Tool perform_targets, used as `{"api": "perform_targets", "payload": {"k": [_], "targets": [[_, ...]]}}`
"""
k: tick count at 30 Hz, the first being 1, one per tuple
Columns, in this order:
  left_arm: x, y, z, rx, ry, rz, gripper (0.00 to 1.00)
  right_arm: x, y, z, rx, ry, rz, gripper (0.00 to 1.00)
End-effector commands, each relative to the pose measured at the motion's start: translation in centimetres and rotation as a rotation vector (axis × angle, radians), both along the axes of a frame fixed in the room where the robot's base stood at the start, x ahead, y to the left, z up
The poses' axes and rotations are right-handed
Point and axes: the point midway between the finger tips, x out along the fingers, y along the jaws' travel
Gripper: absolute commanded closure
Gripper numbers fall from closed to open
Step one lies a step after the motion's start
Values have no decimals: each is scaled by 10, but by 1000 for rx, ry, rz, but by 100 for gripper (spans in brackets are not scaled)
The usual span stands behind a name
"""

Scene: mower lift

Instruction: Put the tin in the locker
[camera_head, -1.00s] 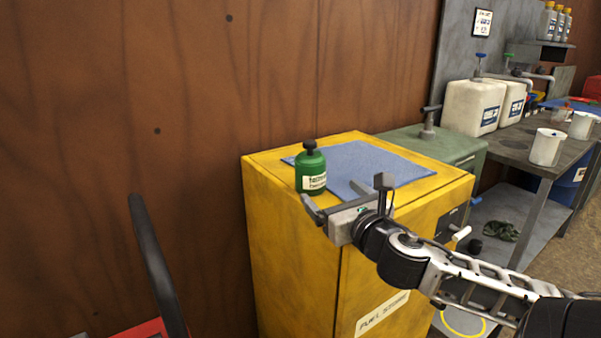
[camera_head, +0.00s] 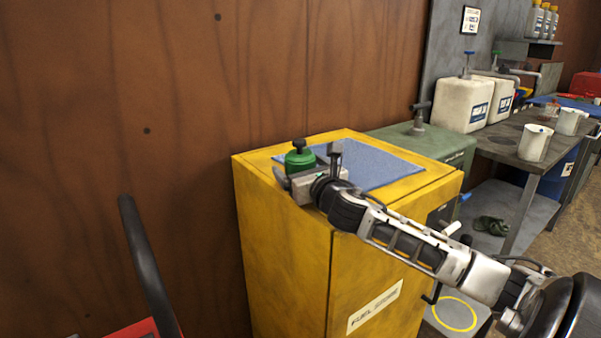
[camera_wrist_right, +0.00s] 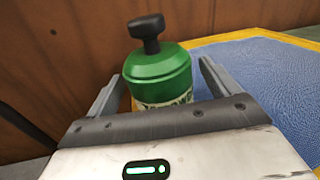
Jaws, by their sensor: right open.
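The green tin (camera_head: 299,158) with a black knob cap stands upright on top of the yellow fuel locker (camera_head: 285,235), at the left edge of the blue mat. My right gripper (camera_head: 306,165) is open at the tin, and its palm hides the tin's lower part in the head view. In the right wrist view the tin (camera_wrist_right: 158,75) stands between the two open fingers (camera_wrist_right: 160,95), with a gap visible at the right finger. The locker's front appears closed and bears a "FUEL STORE" label. My left gripper is out of view.
The blue mat (camera_head: 375,165) covers much of the locker top. A green-grey cabinet (camera_head: 440,145) stands behind it. To the right, a workbench (camera_head: 500,140) holds white jugs (camera_head: 465,104) and white cups (camera_head: 535,142). A brown wall is close behind the locker.

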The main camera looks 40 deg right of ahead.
Motion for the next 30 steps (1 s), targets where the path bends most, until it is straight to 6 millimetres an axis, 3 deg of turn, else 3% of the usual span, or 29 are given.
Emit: {"api": "perform_targets", "payload": {"k": [6, 14, 21, 23, 30], "targets": [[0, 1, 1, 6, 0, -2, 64, 23, -8, 1, 2, -1, -1, 12], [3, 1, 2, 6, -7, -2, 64, 24, -8, 0, -1, 1, 1, 12], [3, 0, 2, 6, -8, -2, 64, 24, -8, 0, -1, 1, 0, 74], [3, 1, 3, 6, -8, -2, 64, 24, -8, 3, -2, -4, 0, 80], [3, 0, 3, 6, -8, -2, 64, 24, -8, 4, -2, -4, 0, 80]]}}
